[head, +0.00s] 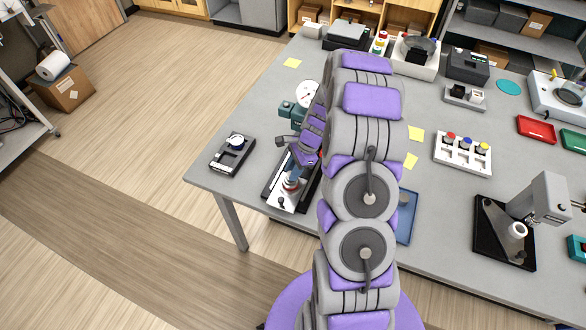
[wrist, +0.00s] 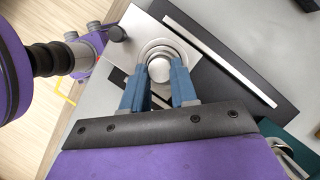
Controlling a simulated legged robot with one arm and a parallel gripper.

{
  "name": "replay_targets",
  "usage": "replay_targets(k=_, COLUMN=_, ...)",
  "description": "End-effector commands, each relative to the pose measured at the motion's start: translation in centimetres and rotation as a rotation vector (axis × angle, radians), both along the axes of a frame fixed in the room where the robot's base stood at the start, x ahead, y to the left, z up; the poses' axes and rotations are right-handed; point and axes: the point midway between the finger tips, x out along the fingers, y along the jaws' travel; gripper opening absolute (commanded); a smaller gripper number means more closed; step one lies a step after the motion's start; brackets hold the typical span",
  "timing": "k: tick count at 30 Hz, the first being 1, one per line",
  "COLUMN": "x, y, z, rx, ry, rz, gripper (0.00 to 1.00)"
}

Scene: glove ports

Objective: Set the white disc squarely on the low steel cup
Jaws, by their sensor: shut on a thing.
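My gripper (wrist: 160,70) has its two blue fingers closed on a small, pale round piece, which I take to be the white disc (wrist: 159,70). The fingers press its left and right sides. Seen from above, it lies within the concentric rings of the low steel cup (wrist: 152,46). I cannot tell whether it touches the cup or hangs just above it. The cup stands on a steel plate with a black base. In the head view, my gripper (head: 296,172) is over this plate (head: 285,199), and my arm hides part of it.
A black tray (head: 226,163) with a white round piece lies to the left, near the table edge. A dial gauge (head: 307,94) stands behind the plate. A black knob (wrist: 117,33) is at the plate's corner. A blue tray (head: 405,226) lies right of my arm.

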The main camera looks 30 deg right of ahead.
Motion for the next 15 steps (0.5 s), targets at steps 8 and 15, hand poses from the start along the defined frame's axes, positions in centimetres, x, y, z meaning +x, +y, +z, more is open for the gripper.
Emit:
replay_targets(k=8, x=0.01, y=0.00, z=-0.63, rx=0.000, ry=0.000, rz=0.000, gripper=0.00)
replay_targets(k=15, x=0.03, y=-0.02, z=-1.06, rx=-0.001, ry=-0.001, rz=0.001, gripper=0.30)
